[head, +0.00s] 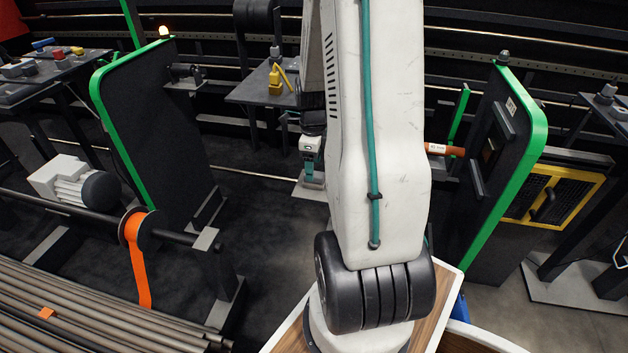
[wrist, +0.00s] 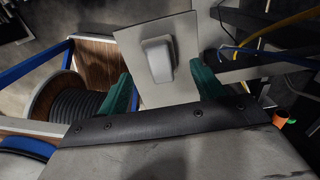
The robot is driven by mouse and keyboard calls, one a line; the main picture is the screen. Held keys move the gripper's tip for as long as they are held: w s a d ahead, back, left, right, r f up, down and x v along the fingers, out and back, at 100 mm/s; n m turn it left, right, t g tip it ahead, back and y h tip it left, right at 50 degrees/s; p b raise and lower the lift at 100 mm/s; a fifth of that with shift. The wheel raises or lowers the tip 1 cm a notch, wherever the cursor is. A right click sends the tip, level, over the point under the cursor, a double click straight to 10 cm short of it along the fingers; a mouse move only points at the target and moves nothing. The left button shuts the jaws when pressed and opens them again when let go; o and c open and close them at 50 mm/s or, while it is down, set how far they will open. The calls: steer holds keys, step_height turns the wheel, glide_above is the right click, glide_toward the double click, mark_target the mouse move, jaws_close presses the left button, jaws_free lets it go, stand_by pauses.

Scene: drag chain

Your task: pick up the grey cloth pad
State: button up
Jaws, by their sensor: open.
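The grey cloth pad (wrist: 157,58) is a small, rounded, light grey block on a flat pale plate (wrist: 183,30) in the wrist view. My gripper (wrist: 162,72) has two green fingers, spread apart, one on each side of the pad in the picture. There are gaps between the fingers and the pad, and nothing is held. In the head view my gripper (head: 313,178) points down over the pale plate (head: 303,191), partly behind my white arm. I cannot make out the pad clearly there, and the exact height of the fingers above it is unclear.
In the wrist view a cable reel (wrist: 75,100) stands at left beside a blue frame, and yellow and blue cables (wrist: 265,40) run at upper right. In the head view green-edged dark panels (head: 150,130) stand on both sides. An orange strap reel (head: 138,230) is at left.

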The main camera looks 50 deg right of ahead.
step_height(320, 180, down, 4)
steer(key=shift+s+d+f, duration=0.1)
steer(key=shift+f, duration=0.15)
steer(key=c, duration=1.2)
steer(key=shift+o, duration=0.2)
steer(key=shift+r, duration=0.1)
